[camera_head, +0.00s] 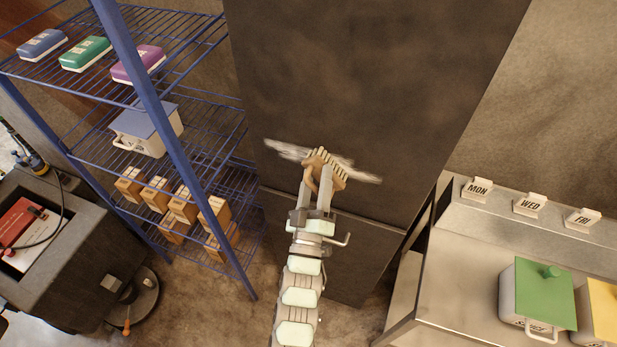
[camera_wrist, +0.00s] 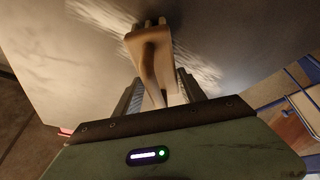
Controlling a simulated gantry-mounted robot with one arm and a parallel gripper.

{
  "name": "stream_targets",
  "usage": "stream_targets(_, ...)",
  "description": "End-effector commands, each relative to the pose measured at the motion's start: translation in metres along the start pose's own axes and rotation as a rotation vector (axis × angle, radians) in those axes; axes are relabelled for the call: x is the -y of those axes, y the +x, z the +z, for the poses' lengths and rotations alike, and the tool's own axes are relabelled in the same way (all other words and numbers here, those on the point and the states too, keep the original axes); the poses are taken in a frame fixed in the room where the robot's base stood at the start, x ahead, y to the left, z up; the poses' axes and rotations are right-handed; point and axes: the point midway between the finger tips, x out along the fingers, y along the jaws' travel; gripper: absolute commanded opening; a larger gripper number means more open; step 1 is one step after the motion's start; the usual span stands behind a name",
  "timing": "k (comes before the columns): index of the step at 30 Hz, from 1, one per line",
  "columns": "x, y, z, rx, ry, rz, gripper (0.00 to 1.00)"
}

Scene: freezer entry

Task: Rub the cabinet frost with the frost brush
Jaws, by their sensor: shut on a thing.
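The cabinet (camera_head: 370,80) is a tall dark brown block in the middle of the head view. A pale streak of frost (camera_head: 284,149) lies across its front and also shows in the wrist view (camera_wrist: 100,15). My gripper (camera_head: 317,190) is shut on the frost brush (camera_head: 324,170), a tan brush with a pale bristle row. The brush is at the middle of the frost and hides part of it. In the wrist view the brush (camera_wrist: 153,55) stands between the two fingers, its bristle end towards the frosted face. I cannot tell whether the bristles touch it.
A blue wire rack (camera_head: 158,90) with coloured boxes, a white bin (camera_head: 147,130) and several small cartons stands at the left. A metal counter (camera_head: 460,270) with day signs and a green-lidded container (camera_head: 538,293) is at the right. A dark cart (camera_head: 70,240) stands at lower left.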

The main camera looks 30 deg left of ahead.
Motion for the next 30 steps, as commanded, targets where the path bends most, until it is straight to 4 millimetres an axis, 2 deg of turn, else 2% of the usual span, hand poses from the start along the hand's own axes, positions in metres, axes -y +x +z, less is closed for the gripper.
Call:
stream_targets(3,-0.007,-0.001,0.008,0.0,-0.002,0.002,0.04)
stream_targets(13,-0.017,-0.003,0.019,0.003,-0.002,0.0,0.04)
stream_targets(21,-0.035,-0.008,0.033,0.003,-0.003,0.0,0.04)
stream_targets(30,-0.043,-0.011,0.04,0.002,-0.002,0.001,0.04)
